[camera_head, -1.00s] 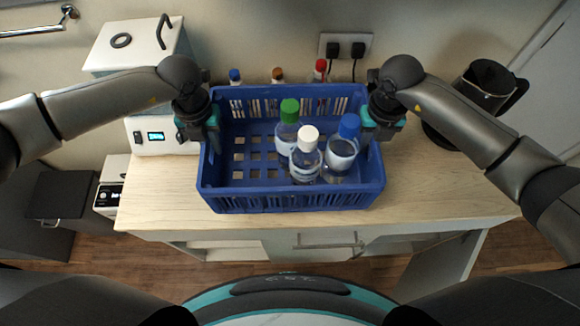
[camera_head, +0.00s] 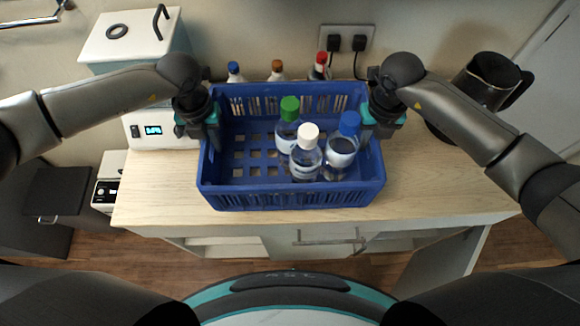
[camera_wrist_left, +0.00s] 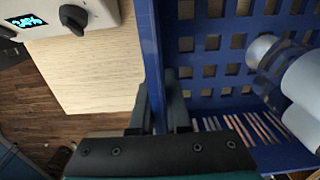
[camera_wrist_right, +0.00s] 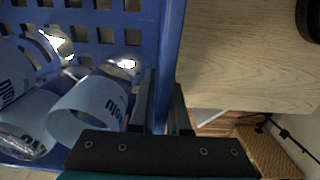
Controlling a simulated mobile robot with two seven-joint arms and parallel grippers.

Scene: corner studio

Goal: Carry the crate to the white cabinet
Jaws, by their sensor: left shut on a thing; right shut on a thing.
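The blue crate (camera_head: 290,197) is over the wood-topped counter, its front wall near the counter's front edge. I cannot tell whether its base touches the top. It holds a green-capped bottle (camera_head: 288,128), a white-capped bottle (camera_head: 305,160) and a blue-capped bottle (camera_head: 341,155), all toward its right. My left gripper (camera_head: 211,138) is shut on the crate's left wall, with a finger on each side in the left wrist view (camera_wrist_left: 157,105). My right gripper (camera_head: 370,132) is shut on the right wall, also in the right wrist view (camera_wrist_right: 163,105). No separate white cabinet is clearly identifiable.
The counter (camera_head: 155,195) has a white front with open shelves and an open door (camera_head: 440,265). Several capped bottles, one with a red cap (camera_head: 320,66), stand behind the crate. A white device (camera_head: 160,130) is left, a dark kettle (camera_head: 488,80) right. Bare wood lies on both sides.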

